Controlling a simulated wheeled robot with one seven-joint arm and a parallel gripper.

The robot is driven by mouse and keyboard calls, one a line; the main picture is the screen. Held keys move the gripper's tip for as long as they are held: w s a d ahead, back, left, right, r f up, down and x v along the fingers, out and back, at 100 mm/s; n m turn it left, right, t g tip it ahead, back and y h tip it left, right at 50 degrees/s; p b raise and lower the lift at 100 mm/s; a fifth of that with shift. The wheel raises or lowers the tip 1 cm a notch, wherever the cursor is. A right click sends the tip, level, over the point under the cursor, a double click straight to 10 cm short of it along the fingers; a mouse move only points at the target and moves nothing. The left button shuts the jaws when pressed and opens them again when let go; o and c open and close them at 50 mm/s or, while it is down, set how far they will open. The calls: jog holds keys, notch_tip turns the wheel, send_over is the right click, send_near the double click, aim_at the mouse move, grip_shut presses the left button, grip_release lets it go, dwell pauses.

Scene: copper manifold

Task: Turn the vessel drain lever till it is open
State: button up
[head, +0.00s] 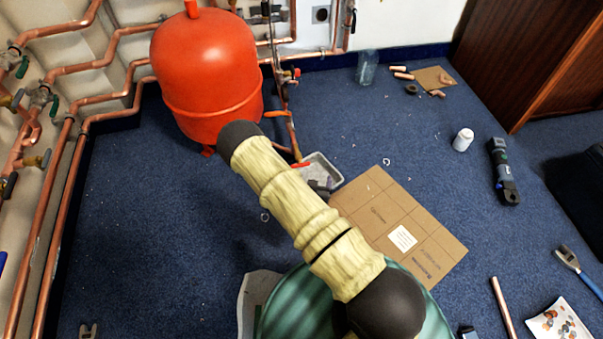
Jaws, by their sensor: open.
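The red vessel (207,80) stands upright on the blue carpet by the pipes at the upper left. A copper pipe with small fittings runs down at its right side. A small red lever (301,165) shows low on this pipework, above a grey tray (322,168); I take it for the drain lever, but cannot tell its setting. My arm crosses the middle, its dark elbow in front of the vessel's lower right. My gripper cannot be made out; the arm hides what lies behind it. A dark shape at the tray's near edge is unclear.
Copper pipes (57,190) with valves line the left wall. Flattened cardboard (385,215) lies right of the tray. A white bottle (463,139), a dark power tool (503,170) and a glass jar (367,67) stand or lie rightward. Carpet left of my arm is mostly clear.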

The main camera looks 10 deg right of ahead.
jog(key=s+a+f+n+t+y+b, duration=0.1)
jog(key=s+f+n+t+y+b, duration=0.2)
jog(key=f, duration=0.5)
jog(key=s+n+t+y, duration=0.1)
jog(key=s+n, duration=0.1)
jog(key=s, duration=0.1)
jog(key=shift+s+f+t+y+b, duration=0.2)
jog(key=shift+s+t+y+b, duration=0.05)
jog(key=shift+t+y+b, duration=0.15)
jog(key=shift+a, duration=0.1)
jog(key=b, duration=0.4)
send_near(301, 167)
jog(key=w+b, duration=0.7)
jog(key=w, duration=0.1)
jog(key=shift+w+f, duration=0.15)
jog(key=shift+w, duration=0.5)
jog(key=shift+c, duration=0.3)
